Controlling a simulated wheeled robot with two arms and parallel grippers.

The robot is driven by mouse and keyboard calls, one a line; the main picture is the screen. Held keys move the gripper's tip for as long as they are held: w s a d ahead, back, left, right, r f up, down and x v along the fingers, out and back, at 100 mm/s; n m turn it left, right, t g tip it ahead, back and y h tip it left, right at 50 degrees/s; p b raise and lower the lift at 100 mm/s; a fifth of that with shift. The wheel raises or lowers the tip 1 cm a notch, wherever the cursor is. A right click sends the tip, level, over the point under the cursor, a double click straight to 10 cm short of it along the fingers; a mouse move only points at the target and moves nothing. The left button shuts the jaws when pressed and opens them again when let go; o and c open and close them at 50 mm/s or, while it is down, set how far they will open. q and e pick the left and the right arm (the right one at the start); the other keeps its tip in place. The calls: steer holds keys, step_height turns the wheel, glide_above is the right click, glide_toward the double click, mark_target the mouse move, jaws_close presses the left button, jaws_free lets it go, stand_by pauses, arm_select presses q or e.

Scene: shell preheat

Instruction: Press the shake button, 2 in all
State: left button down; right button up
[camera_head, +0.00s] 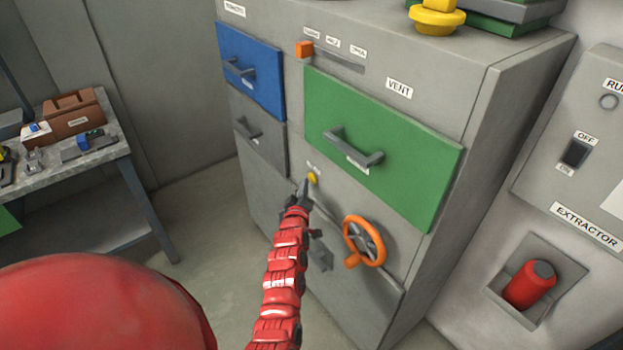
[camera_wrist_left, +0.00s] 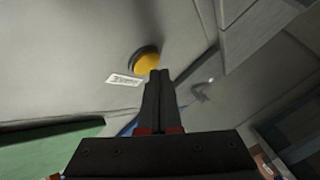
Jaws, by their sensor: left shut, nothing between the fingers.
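The yellow round button (camera_head: 313,178) sits on the grey cabinet front, below the green drawer and above the orange handwheel. A small white label is beside it. In the left wrist view the yellow button (camera_wrist_left: 147,62) shows in a dark ring, just past my fingertips. My left gripper (camera_head: 306,184) is shut and empty, its tips at or very near the button. The left wrist view also shows the closed fingers (camera_wrist_left: 159,74). I cannot tell whether the tips touch the button. My right gripper is not in view.
An orange handwheel (camera_head: 364,241) sticks out low on the cabinet, right of my arm. The green drawer (camera_head: 400,145) and blue drawer (camera_head: 252,72) have protruding handles. A workbench (camera_head: 110,140) stands at the left.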

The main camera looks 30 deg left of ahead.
arm_select(q)
steer(key=shift+w+d+p, duration=0.25)
steer(key=shift+w+p, duration=0.05)
steer(key=shift+w, duration=0.25)
stand_by(0.7)
steer(key=shift+s+f, duration=0.1)
steer(key=shift+s+a+b, duration=0.3)
steer(key=shift+s+b, duration=0.35)
steer(key=s+b, duration=0.1)
steer(key=s+a+b, duration=0.1)
steer(key=s, duration=0.1)
steer(key=s+a+b, duration=0.1)
steer(key=shift+s, duration=0.35)
stand_by(2.6)
